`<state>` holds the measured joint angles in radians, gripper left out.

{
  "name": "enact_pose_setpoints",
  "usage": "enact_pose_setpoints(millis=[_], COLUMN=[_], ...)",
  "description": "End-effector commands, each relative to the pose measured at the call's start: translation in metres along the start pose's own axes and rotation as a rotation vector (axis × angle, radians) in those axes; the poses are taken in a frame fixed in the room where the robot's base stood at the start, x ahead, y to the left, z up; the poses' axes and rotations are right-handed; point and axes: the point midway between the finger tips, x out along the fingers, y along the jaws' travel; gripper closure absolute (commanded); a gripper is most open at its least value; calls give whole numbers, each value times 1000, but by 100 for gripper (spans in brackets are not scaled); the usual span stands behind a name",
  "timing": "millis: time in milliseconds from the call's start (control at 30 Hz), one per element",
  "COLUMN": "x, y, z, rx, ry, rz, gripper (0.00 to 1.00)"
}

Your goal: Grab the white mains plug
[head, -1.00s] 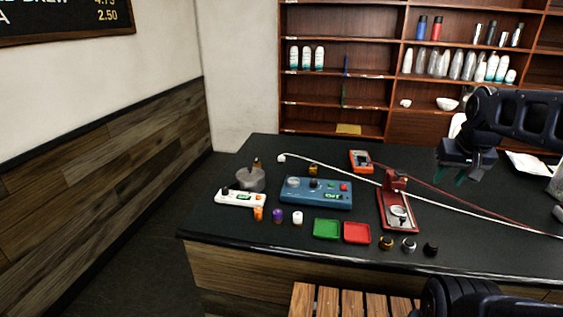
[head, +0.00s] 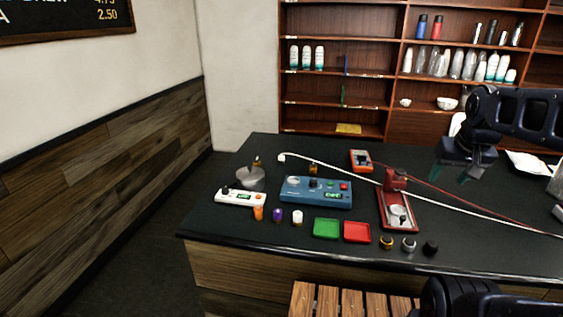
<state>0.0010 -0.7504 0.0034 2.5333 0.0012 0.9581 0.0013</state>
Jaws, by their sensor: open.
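The white mains plug (head: 282,157) lies on the dark counter, near its back left edge. A white cord (head: 345,172) runs from it to the right across the counter. My gripper (head: 452,173) is at the upper right, above the counter's back part, with its greenish fingertips apart and nothing between them. It is well to the right of the plug and not touching it.
A blue device (head: 316,193) stands in front of the plug, and a grey pot (head: 251,178) to its left. An orange meter (head: 361,160) and a red press-like stand (head: 397,203) stand between plug and gripper. Green (head: 326,229) and red (head: 357,232) trays lie at the front.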

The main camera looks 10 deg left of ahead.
Motion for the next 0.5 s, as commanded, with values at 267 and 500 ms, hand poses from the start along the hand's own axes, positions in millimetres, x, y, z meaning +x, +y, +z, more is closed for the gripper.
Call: enact_pose_setpoints(millis=[267,500], x=[-1,7], y=[-13,-38], z=[-57,-127], rx=[12,32], ry=[-16,-31], rz=[-10,-15], gripper=[45,45])
